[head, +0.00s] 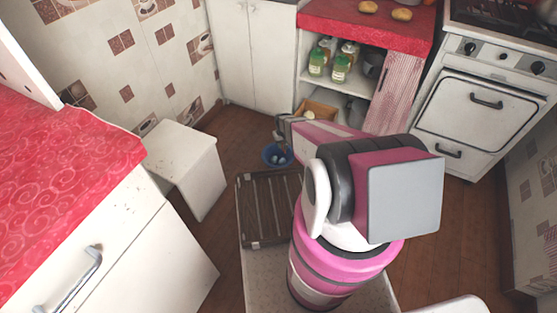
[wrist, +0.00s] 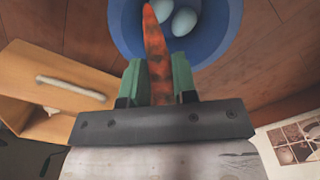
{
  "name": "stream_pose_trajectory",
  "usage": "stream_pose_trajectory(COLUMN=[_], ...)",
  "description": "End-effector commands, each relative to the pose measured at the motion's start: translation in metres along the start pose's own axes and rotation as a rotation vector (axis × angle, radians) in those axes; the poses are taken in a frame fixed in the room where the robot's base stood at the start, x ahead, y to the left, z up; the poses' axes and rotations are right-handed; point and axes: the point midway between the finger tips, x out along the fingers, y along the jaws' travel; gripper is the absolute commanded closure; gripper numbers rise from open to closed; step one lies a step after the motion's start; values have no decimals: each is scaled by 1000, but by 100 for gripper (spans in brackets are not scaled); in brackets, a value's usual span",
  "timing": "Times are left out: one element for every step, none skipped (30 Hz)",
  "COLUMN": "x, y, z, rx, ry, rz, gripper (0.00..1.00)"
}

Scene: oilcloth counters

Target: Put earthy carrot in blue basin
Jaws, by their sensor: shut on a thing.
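My gripper (wrist: 158,82) is shut on the earthy carrot (wrist: 154,45) in the wrist view. The carrot is orange with dark dirt patches, and its tapered tip points away from my gripper. In that view the tip overlaps the blue basin (wrist: 125,28), which holds two pale egg-like things (wrist: 184,21). The head view shows the blue basin (head: 266,160) on the floor, with my gripper (head: 280,132) at or above its far side. The carrot cannot be made out in the head view. The height of the carrot over the basin is hard to tell.
A wooden box (wrist: 60,75) stands left of the basin in the wrist view. In the head view, a slatted brown crate (head: 262,210) is nearer me, a white stool-like block (head: 185,165) is left, and open shelves with jars (head: 340,68) are behind.

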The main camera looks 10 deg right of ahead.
Motion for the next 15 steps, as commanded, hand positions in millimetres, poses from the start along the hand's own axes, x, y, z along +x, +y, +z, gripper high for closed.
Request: stream_pose_trajectory(x=[7, 10, 15, 18, 22, 26, 28, 31, 33, 35, 36, 37, 37, 37, 37], y=[0, 0, 0, 0, 0, 0, 0, 0, 0, 0, 0, 0, 0, 0, 0], z=[-1, -1, -2, -2, -2, -2, -1, -1, -1, -1, -1, 0, 0, 0, 0], rx=[0, 0, 0, 0, 0, 0, 0, 0, 0, 0, 0, 0, 0, 0, 0], ry=[-1, -1, -1, 0, 0, 0, 0, 0, 0, 0, 0, 0, 0, 0, 0], rz=[0, 0, 0, 0, 0, 0, 0, 0, 0, 0, 0, 0, 0, 0, 0], gripper=[97, 97, 97, 97, 97, 97, 97, 97, 97, 97, 97, 97, 97, 97, 97])
